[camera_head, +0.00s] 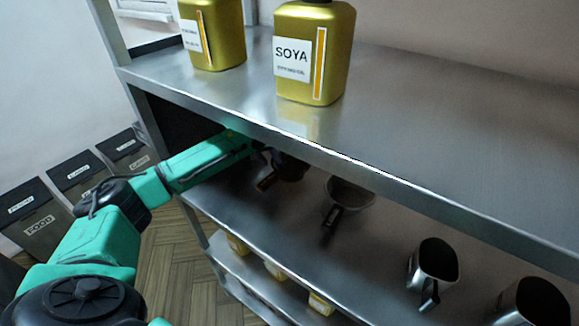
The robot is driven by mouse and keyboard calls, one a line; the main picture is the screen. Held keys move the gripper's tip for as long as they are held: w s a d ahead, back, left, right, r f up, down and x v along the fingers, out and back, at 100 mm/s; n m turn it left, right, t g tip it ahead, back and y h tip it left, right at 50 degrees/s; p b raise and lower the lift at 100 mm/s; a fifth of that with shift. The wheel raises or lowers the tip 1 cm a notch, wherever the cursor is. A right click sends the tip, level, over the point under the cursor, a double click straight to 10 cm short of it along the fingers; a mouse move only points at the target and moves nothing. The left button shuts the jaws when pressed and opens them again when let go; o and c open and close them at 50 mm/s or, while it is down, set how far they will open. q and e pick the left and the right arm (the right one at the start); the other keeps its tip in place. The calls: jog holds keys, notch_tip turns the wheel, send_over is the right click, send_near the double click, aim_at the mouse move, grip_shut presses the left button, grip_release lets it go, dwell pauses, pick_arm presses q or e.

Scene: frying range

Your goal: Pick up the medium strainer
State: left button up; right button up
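Two dark strainer-like vessels are on the middle shelf, under the top shelf. One (290,170) is in shadow at the left, with a short handle pointing toward me. The other (350,194) is to its right, with a round bowl and a dark handle pointing toward me. I cannot tell for sure which one is the medium strainer. My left gripper (262,158) is in the shadow at the left vessel, close to or touching it. Its fingers are too dark to tell whether they are open or shut. My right gripper is out of view.
The steel top shelf (420,130) overhangs the strainers and holds two golden oil containers, one labelled SOYA (313,55). Metal jugs (434,262) stand farther right on the middle shelf (370,260). Dark bins (38,215) stand on the floor at left.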

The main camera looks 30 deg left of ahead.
aim_at(274, 162)
pick_arm(q)
jog(key=x, duration=0.4)
jog(key=shift+s+r, duration=0.15)
grip_shut()
dwell(1.0)
